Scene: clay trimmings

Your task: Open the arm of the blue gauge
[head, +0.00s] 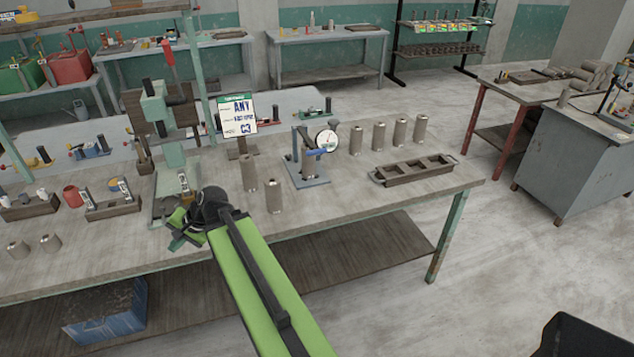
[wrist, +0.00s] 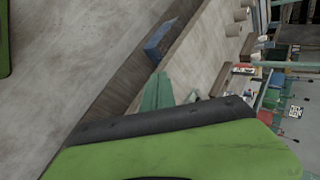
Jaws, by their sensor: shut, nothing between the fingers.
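The blue gauge (head: 309,178) stands on the workbench right of centre in the head view. It has a blue-grey base and frame, a round white dial and a bright blue arm (head: 316,152) below the dial, lying roughly level. A grey cylinder seems to stand inside its frame; I cannot tell whether the arm touches it. My gripper (head: 178,228) is shut and empty near the bench's front edge, well left of the gauge and apart from it. The wrist view shows my green fingers (wrist: 157,93) but I cannot make out the gauge there.
Two grey cylinders (head: 273,196) stand between my gripper and the gauge. Several more cylinders (head: 378,136) stand behind and right of it. An empty compartment tray (head: 400,180) lies to the right. A green press (head: 170,155) and a sign (head: 238,116) stand left of the gauge.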

